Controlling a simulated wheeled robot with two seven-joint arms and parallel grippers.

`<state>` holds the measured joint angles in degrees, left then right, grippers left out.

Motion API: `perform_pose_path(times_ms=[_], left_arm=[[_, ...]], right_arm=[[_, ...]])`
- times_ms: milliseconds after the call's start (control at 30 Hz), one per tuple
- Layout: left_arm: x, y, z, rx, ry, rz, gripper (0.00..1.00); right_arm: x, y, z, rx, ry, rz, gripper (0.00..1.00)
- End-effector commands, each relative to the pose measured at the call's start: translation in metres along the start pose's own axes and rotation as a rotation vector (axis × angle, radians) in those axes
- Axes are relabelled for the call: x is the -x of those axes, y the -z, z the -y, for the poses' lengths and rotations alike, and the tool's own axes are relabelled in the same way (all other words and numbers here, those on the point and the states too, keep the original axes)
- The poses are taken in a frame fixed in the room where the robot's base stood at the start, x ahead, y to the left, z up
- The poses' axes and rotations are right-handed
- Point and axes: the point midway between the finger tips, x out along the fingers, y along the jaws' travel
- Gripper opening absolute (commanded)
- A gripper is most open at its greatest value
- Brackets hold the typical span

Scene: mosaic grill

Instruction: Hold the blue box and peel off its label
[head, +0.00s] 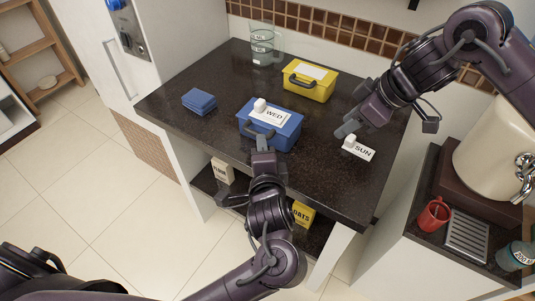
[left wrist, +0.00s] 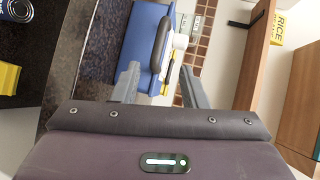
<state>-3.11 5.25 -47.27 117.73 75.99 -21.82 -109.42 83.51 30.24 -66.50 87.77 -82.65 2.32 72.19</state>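The blue box (head: 284,138) stands on the dark counter with a dark handle (head: 259,135) on its front. Its white label (head: 268,117), marked WED, lies on top with a white knob at one end. My left gripper (head: 262,146) is at the box's front, by the handle. The left wrist view shows its two fingers (left wrist: 158,86) apart, with the handle (left wrist: 161,44) between them; contact is unclear. My right gripper (head: 348,130) is low over the counter, right of the box, close to the knob of a loose SUN label (head: 358,151). Its finger gap is unclear.
A yellow box (head: 309,82) stands behind the blue box. A flat blue block (head: 199,101) lies to the left, and a clear jug (head: 264,46) stands at the back. Packages sit on the shelf below. The left of the counter has free room.

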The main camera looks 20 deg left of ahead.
Motion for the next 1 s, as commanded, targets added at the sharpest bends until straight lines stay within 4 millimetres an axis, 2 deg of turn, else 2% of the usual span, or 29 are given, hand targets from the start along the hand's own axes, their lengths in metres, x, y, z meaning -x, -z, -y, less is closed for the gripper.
perform_pose_path(times_ms=[67, 167, 500, 633, 1000], left_arm=[[0.006, 0.008, -0.002, 0.012, -0.018, -0.016, 0.39], [0.003, 0.011, -0.003, 0.014, -0.027, -0.023, 0.39], [-0.048, 0.011, -0.004, 0.011, -0.025, -0.021, 0.39], [-0.061, 0.012, -0.004, 0.011, -0.024, -0.022, 0.39], [-0.069, 0.012, -0.005, 0.013, -0.027, -0.023, 0.39]], right_arm=[[0.000, 0.000, 0.000, 0.000, 0.000, 0.000, 0.36], [0.000, 0.000, 0.000, 0.000, 0.000, 0.000, 0.36], [0.000, 0.000, 0.000, 0.000, 0.000, 0.000, 0.36], [0.000, 0.000, 0.000, 0.000, 0.000, 0.000, 0.36], [0.000, 0.000, 0.000, 0.000, 0.000, 0.000, 0.36]])
